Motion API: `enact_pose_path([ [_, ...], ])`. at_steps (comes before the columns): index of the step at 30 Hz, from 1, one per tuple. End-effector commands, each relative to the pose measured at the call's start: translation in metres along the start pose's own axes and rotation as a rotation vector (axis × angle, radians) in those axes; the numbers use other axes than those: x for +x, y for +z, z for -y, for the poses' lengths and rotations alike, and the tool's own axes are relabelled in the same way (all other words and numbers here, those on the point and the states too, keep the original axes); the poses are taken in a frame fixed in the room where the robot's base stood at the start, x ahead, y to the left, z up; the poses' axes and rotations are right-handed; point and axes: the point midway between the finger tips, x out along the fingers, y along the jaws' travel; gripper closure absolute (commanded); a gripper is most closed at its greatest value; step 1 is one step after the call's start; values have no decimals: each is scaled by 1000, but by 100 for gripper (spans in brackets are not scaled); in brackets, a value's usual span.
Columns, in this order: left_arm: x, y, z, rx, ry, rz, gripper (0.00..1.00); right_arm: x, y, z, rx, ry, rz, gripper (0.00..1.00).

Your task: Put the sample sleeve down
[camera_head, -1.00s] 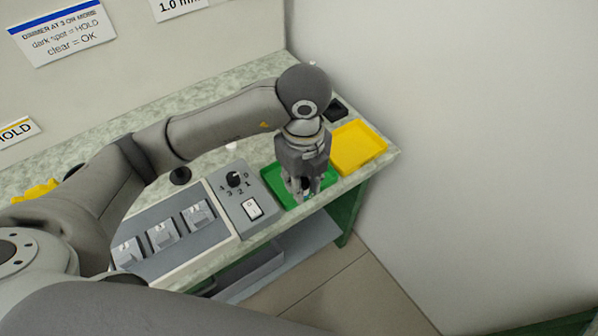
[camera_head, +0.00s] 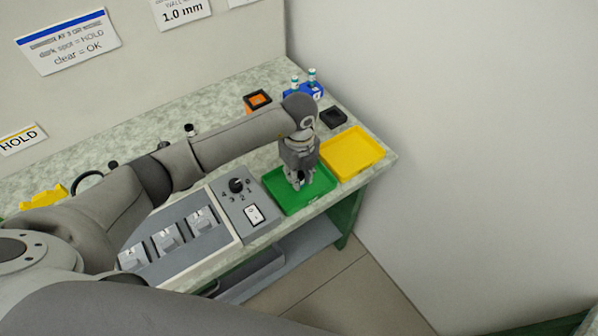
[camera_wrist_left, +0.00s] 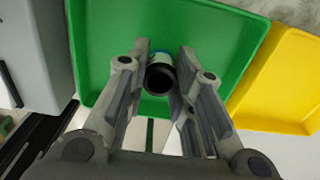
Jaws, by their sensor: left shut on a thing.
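The sample sleeve (camera_wrist_left: 159,77) shows end-on in the left wrist view as a dark hollow tube with a whitish and blue side. My left gripper (camera_head: 297,186) is shut on it, and its two fingers (camera_wrist_left: 160,82) stand on either side of the tube. The gripper points down over the green tray (camera_head: 274,181), which also shows in the left wrist view (camera_wrist_left: 215,30). In the head view the fingers hide most of the sleeve. I cannot tell whether the sleeve touches the tray floor. My right gripper is not in view.
A yellow tray (camera_head: 352,154) adjoins the green tray on the right. A grey panel with a dial (camera_head: 236,186) and a switch (camera_head: 253,215) stands to the left. Behind are a black block (camera_head: 333,118), an orange holder (camera_head: 257,101) and a blue rack with vials (camera_head: 316,91).

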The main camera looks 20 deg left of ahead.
Motion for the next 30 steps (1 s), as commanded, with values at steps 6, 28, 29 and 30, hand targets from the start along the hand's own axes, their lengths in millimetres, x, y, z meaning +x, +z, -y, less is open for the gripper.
enact_pose_path([
  [6,4,0,0,0,0,0,90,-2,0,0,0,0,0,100],
  [28,4,0,0,-1,-1,1,56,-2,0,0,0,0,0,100],
  [29,2,0,0,-1,-1,1,56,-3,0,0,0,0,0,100],
  [30,0,1,0,0,-2,1,56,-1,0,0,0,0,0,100],
])
